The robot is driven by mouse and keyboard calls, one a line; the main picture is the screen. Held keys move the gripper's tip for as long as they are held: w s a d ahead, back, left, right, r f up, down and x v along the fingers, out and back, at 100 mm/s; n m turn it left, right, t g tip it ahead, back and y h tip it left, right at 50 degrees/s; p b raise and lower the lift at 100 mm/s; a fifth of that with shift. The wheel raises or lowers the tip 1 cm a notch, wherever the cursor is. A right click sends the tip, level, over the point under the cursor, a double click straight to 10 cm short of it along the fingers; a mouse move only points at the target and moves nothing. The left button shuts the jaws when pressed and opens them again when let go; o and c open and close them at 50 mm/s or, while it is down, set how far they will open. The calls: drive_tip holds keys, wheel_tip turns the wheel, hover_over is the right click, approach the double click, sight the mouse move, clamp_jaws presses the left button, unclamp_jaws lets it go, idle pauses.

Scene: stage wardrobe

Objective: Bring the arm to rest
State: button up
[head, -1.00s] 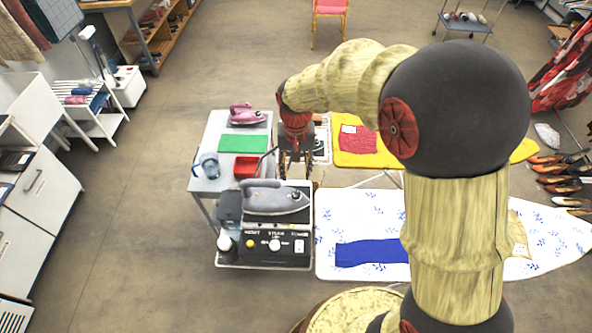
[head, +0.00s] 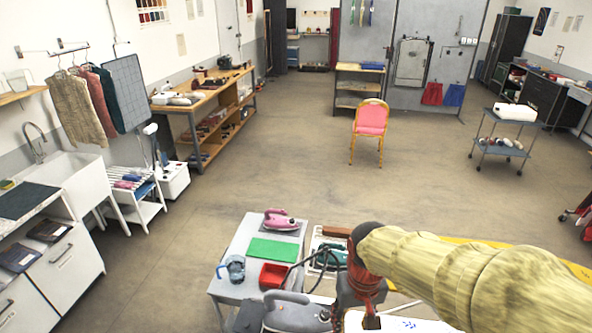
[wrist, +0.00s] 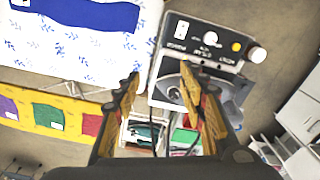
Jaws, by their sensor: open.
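My gripper (head: 362,312) hangs from the end of my arm at the lower right of the head view, to the right of the small grey table (head: 228,283). In the wrist view my gripper (wrist: 160,82) shows its two fingers spread well apart with nothing held between them. It points down over the gap between the floral ironing board (wrist: 95,55) and the control box with knobs (wrist: 205,42). The fingers look clear of both. Part of the arm is cut off by the head view's right edge.
The table carries a pink iron (head: 280,220), green cloth (head: 273,249), red box (head: 273,275) and blue-grey jug (head: 235,267). A grey iron (head: 290,312) stands nearer. The floor around the pink chair (head: 371,118) is open.

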drive_tip(key=s+d+f+t+b, duration=0.2)
drive_tip(key=s+b, duration=0.3)
drive_tip(key=b, duration=0.3)
drive_tip(key=s+d+f+m+t+b, duration=0.1)
drive_tip(key=s+d+f+t+b, duration=0.1)
drive_tip(key=b, duration=0.6)
drive_tip(key=s+d+t, duration=0.1)
drive_tip(key=s+d, duration=0.1)
drive_tip(key=s, duration=0.1)
drive_tip(key=shift+s+f, duration=0.25)
drive_tip(key=shift+f, duration=0.1)
